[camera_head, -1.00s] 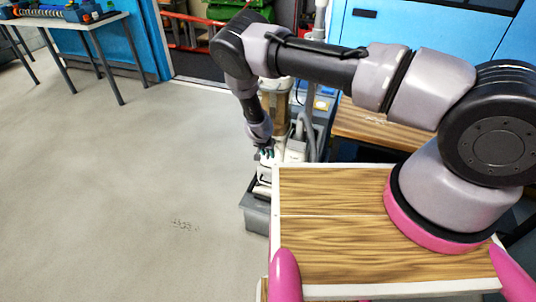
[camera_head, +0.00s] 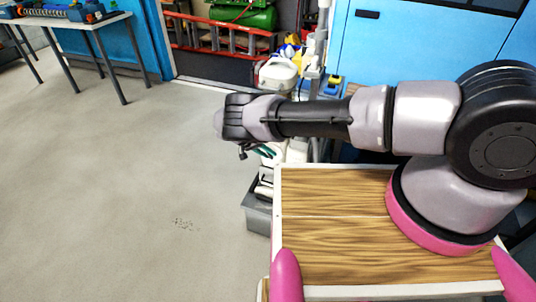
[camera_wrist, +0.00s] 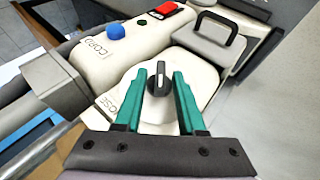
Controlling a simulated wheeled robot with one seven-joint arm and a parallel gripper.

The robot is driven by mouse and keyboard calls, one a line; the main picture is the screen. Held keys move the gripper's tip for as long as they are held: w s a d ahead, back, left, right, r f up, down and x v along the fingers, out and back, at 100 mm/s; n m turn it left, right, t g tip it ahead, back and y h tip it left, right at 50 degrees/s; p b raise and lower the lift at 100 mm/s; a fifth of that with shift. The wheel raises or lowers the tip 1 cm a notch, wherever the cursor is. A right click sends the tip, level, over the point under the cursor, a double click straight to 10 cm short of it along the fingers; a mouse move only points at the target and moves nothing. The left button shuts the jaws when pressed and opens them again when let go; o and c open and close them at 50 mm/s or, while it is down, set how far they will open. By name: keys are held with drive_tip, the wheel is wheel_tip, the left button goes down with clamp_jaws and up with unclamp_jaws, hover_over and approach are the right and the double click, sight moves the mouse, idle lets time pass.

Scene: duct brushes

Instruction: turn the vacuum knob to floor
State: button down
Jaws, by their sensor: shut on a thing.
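The black knob (camera_wrist: 158,68) with a pale pointer line stands on a round white dial on the cream vacuum (camera_wrist: 204,78). My gripper (camera_wrist: 160,82) has its green fingers on both sides of the knob, shut on it. Lettering reading "HOSE" lies to the left of the dial, and "CORD" is farther up near a blue button. I see no "floor" lettering. In the head view my gripper (camera_head: 264,151) is at the vacuum (camera_head: 296,151), which my arm partly hides; the knob cannot be made out there.
On the vacuum are a blue button (camera_wrist: 116,32), a red switch (camera_wrist: 166,9) and a black handle (camera_wrist: 219,34). A grey bin (camera_head: 257,215) stands beside my wooden deck. Blue cabinets (camera_head: 420,50) are behind.

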drive_tip(key=shift+f+h, duration=0.15)
drive_tip(key=shift+h, duration=0.55)
drive_tip(key=c, duration=0.9)
unclamp_jaws()
drive_tip(key=shift+a, duration=0.1)
drive_tip(key=v, duration=1)
drive_tip(key=shift+w+a+r, duration=0.15)
drive_tip(key=shift+a+r, duration=0.1)
drive_tip(key=shift+r, duration=0.05)
